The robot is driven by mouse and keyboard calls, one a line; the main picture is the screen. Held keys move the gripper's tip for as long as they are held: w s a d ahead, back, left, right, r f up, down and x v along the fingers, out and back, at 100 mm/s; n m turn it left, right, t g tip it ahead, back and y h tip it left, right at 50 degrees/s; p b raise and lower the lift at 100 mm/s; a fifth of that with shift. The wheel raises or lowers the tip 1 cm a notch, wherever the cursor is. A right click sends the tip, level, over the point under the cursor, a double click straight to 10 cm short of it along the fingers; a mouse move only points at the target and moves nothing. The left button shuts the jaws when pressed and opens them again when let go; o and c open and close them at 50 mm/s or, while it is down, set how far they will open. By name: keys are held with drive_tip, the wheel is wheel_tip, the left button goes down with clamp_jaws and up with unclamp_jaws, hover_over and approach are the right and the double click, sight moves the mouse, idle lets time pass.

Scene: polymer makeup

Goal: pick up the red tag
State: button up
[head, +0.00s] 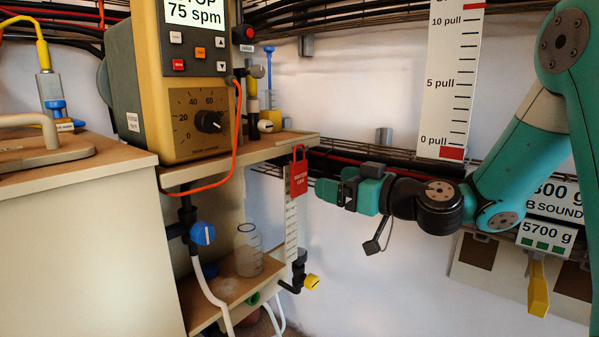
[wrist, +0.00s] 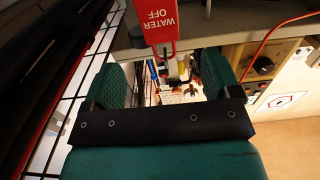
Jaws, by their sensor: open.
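The red tag (head: 299,178) hangs by its loop at the edge of the upper shelf, in front of a white scale strip. In the wrist view the red tag (wrist: 159,22) shows upside down, reading "WATER OFF", at the top centre. My gripper (head: 322,190) is just right of the tag in the head view, pointing left toward it. In the wrist view my gripper (wrist: 165,78) is open, with one green finger on each side and nothing held. The tag lies between the lines of the two fingers; whether it touches them I cannot tell.
The upper shelf (head: 285,141) carries a yellow pump unit (head: 205,100). Below are a glass bottle (head: 248,250) and a yellow-handled valve (head: 311,282). A wire rack and dark cables run along the wall behind my gripper. Open space lies below my arm.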

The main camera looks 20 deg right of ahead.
sight(301, 173)
drive_tip(key=x, duration=0.8)
drive_tip(key=c, duration=1)
